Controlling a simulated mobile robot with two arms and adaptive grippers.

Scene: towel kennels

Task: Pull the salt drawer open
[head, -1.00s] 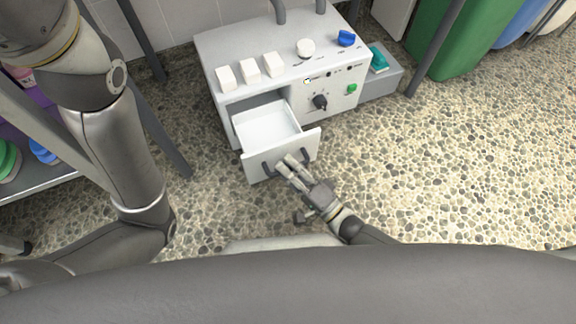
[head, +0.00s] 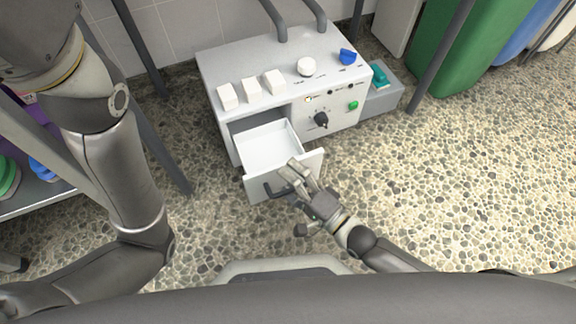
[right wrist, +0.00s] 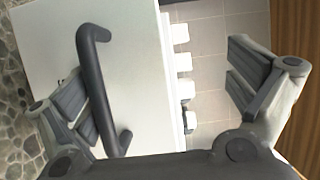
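The salt drawer (head: 268,146) stands pulled out from the white machine (head: 338,88), and its white inside looks empty. Its front (head: 262,185) bears a dark bar handle (head: 274,188), large in the right wrist view (right wrist: 92,85). My right gripper (head: 300,176) is at the right part of the drawer front. In the right wrist view its fingers (right wrist: 165,95) are wide apart, with the handle between them, close to the left finger; I cannot tell if they touch. My left arm shows at the left, but its gripper is out of view.
A grey box (head: 388,98) and a green bin (head: 455,50) stand to the right. The pebbled floor on the right is clear.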

